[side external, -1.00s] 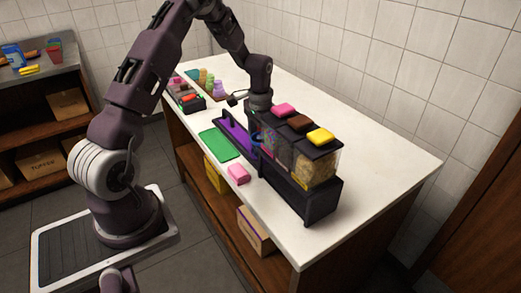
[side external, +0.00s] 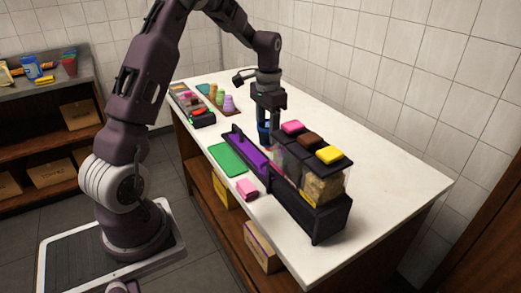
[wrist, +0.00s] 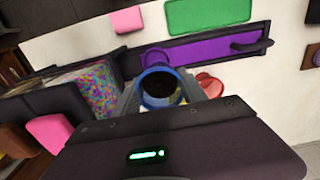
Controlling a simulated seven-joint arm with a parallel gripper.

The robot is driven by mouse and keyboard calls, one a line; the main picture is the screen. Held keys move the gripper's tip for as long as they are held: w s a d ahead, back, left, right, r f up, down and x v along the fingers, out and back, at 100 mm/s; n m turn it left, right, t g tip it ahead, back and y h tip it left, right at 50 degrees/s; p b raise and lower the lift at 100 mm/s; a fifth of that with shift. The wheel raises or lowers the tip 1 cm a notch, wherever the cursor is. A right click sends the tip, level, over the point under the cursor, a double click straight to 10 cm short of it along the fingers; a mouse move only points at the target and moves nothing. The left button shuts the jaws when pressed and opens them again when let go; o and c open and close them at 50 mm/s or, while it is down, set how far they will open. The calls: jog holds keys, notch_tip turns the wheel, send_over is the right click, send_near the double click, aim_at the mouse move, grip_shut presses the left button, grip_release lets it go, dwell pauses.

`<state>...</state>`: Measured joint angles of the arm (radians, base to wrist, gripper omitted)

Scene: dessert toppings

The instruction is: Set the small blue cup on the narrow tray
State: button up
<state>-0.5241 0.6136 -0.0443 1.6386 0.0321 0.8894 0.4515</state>
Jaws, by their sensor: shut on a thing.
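My gripper (side external: 264,126) points down behind the dispensers and is shut on the small blue cup (side external: 263,136). In the wrist view the blue cup (wrist: 145,101) shows its round rim and dark inside, with a grey gripper finger on each side. The cup appears to be held above the counter; its base is hidden. A narrow tray with a purple floor and dark rim (side external: 240,152) lies in front of the cup, to its left. In the wrist view the purple tray (wrist: 195,49) lies just beyond the cup, and its floor looks empty.
Topping dispensers (side external: 315,190) with pink, brown and yellow lids stand close right of my gripper. A green mat (side external: 227,158) and pink block (side external: 247,189) lie near the front edge. The counter's right side is clear.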

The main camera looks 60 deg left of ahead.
jog(key=s+a+n, duration=0.4)
jog(key=s+a, duration=0.3)
jog(key=a, duration=0.5)
jog(key=f, duration=0.7)
jog(key=s+f, duration=0.1)
jog(key=f, duration=0.2)
jog(key=shift+a+f, duration=0.2)
jog(key=shift+a, duration=0.1)
jog(key=o, duration=1.5)
jog(key=shift+f, duration=0.15)
